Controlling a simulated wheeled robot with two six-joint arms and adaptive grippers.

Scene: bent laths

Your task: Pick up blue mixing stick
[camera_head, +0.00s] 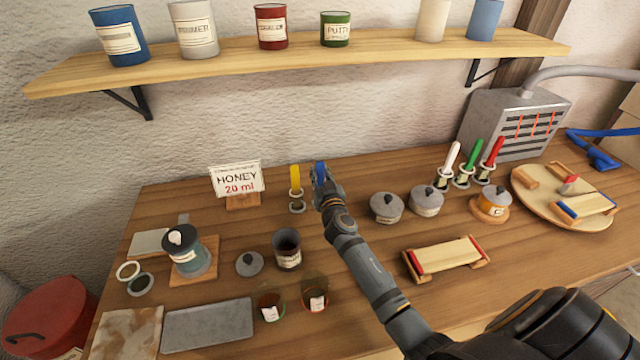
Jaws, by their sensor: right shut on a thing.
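The blue mixing stick (320,168) shows only as a short blue piece at the jaws of my right gripper (320,176). My right gripper is shut on it, at the back middle of the bench. The rest of the stick, and whether its lower end stands in a holder, is hidden by the gripper. A yellow stick (295,178) stands upright in a small holder just left of the gripper. My left gripper is not in view.
White (450,157), green (470,155) and red (493,152) sticks stand in holders to the right. Lidded grey pots (386,207) sit right of my forearm. A honey sign (237,180) and dark cup (287,250) are left. A shelf (300,58) overhangs the back.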

